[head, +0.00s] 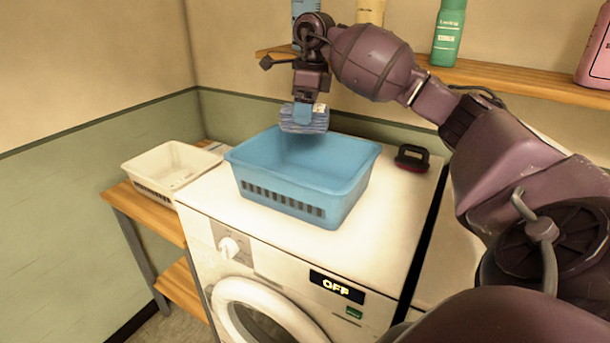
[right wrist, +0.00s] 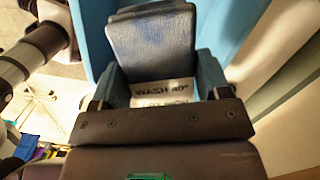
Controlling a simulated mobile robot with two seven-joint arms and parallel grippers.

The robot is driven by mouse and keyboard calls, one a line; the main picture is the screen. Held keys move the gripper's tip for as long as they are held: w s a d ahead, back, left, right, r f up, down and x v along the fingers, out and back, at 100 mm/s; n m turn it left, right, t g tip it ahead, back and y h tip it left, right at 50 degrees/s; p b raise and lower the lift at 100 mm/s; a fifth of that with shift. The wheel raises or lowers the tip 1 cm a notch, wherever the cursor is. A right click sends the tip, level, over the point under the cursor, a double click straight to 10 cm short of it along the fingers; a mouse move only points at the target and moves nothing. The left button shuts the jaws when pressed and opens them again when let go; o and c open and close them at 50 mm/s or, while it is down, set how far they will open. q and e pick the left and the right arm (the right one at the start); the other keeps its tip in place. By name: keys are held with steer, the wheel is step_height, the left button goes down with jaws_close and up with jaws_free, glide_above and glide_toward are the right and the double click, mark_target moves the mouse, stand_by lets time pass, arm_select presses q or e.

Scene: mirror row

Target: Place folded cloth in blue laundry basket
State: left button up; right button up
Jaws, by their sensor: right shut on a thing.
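The folded cloth (head: 304,119) is a small grey-blue bundle, held by my right gripper (head: 303,104) above the back part of the blue laundry basket (head: 290,207). In the right wrist view the cloth (right wrist: 158,45) sits between the two blue fingers (right wrist: 168,88) of my right gripper, with a white label reading "WASH 40°". The blue basket (right wrist: 97,30) shows behind it. The basket stands upright on the washing machine, and the part of its inside that I see looks empty. My left gripper is not in view.
The washing machine (head: 206,213) shows "OFF". A white basket (head: 150,184) stands on a wooden shelf unit to the left. A dark brush-like thing with a red edge (head: 412,158) lies right of the blue basket. A wall shelf (head: 500,78) with bottles (head: 449,35) is close behind my right arm.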

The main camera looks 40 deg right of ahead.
steer(key=shift+f+p, duration=0.95)
steer(key=shift+f, duration=7.55)
steer(key=shift+f, duration=0.1)
steer(key=o, duration=0.9)
steer(key=shift+o, duration=0.2)
